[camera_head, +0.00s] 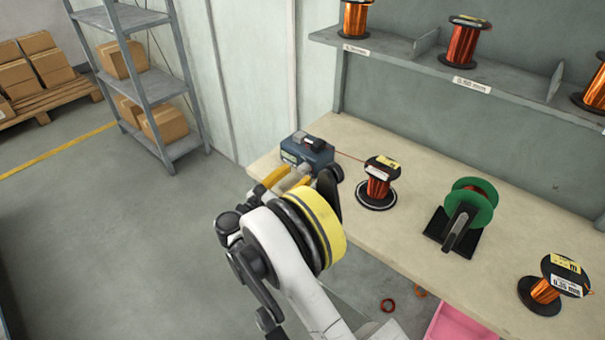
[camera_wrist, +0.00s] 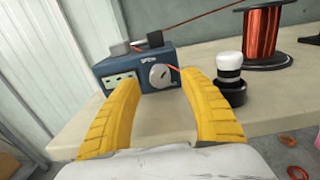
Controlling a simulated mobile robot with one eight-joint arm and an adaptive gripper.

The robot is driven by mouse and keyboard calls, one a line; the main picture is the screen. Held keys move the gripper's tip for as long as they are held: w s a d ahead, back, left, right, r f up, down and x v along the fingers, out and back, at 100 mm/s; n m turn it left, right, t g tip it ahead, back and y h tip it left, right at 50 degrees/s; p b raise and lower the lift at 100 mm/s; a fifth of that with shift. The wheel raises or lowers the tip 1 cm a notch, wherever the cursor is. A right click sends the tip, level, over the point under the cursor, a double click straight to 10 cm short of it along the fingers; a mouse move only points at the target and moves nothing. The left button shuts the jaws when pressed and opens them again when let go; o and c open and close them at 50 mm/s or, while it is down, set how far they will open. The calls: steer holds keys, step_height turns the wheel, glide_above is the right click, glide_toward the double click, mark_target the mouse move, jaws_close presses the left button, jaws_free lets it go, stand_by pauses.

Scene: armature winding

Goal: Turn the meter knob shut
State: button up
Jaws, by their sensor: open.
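The meter is a blue box (camera_wrist: 140,68) with a label panel and a round pale grey knob (camera_wrist: 160,76) on its front face. The knob has a dark mark on it. The meter also shows in the head view (camera_head: 308,150), on the bench's left end, with its front partly hidden by my gripper. My gripper (camera_wrist: 158,80) has two yellow fingers spread apart, one to each side of the knob in the wrist view, with nothing between them. Their tips appear short of the meter's front; contact is not visible. In the head view my gripper (camera_head: 287,177) points at the meter.
A white-and-black cylinder (camera_wrist: 230,68) stands close right of the right finger. A copper wire spool (camera_head: 379,182) stands on the bench (camera_head: 410,150), with a thin wire running to the meter. A green spool on a stand (camera_head: 470,205) is farther right.

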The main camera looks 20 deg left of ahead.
mark_target(301, 171)
steer(key=shift+b+x, duration=0.35)
steer(key=shift+x, duration=1.4)
steer(key=shift+c, duration=0.6)
jaws_close()
steer(key=m, duration=0.4)
steer(key=shift+s+m, duration=0.1)
steer(key=shift+m, duration=0.3)
steer(key=shift+o, duration=0.6)
jaws_free()
steer(key=v, duration=1.2)
